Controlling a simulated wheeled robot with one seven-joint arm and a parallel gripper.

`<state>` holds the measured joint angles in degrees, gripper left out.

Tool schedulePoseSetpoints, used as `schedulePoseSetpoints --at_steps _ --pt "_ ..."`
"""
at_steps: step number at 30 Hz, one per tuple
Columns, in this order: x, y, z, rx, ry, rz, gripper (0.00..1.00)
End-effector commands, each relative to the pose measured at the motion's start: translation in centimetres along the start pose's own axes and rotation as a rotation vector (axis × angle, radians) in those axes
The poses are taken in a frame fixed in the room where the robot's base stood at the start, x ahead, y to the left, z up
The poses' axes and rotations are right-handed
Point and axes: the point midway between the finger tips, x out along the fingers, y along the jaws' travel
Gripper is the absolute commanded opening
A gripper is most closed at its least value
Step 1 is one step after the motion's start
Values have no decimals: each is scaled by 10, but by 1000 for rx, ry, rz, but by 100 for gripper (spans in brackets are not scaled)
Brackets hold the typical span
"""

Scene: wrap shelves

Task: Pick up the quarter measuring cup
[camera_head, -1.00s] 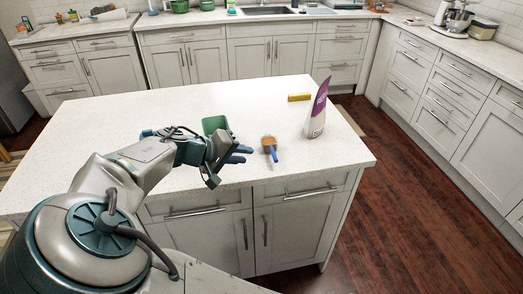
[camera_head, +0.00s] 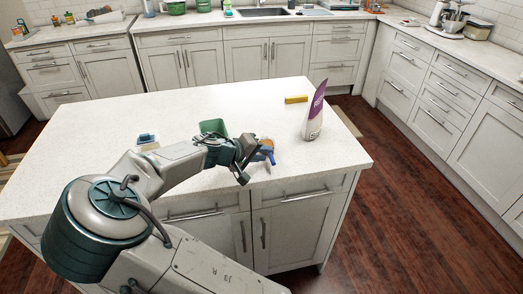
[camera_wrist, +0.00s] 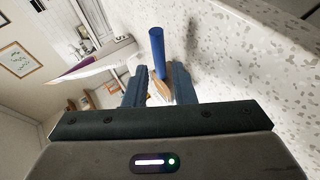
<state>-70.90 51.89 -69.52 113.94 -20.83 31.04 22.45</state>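A small item with a tan-orange end and a blue handle (camera_head: 271,157) lies near the front edge of the island. It may be the quarter measuring cup, but its shape is too small and partly hidden to be sure. My gripper (camera_head: 256,153) is right beside it in the head view, covering part of it. In the wrist view the blue handle (camera_wrist: 157,50) and the tan end (camera_wrist: 160,92) show between my two blue fingers (camera_wrist: 159,85). The fingers stand apart, and I see no clear grip on the item.
A white and purple bag (camera_head: 315,112) stands upright to the right on the island (camera_head: 110,155). A yellow block (camera_head: 296,99) lies behind it. A green container (camera_head: 213,127) stands behind my wrist, and a blue-topped item (camera_head: 147,139) is at left. The island's back left is clear.

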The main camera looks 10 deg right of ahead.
Motion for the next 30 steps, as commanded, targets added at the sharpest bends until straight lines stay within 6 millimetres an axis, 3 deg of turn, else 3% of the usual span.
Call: schedulePoseSetpoints --at_steps 6,13,14,16,17,30 --pt "22 0 -2 -1 2 1 23" --pt "24 0 -2 -1 3 0 23" --pt "24 0 -2 -1 3 0 21" --pt "24 0 -2 0 3 0 1" --pt "24 0 -2 0 3 0 0" --pt "23 2 -2 1 3 0 0"
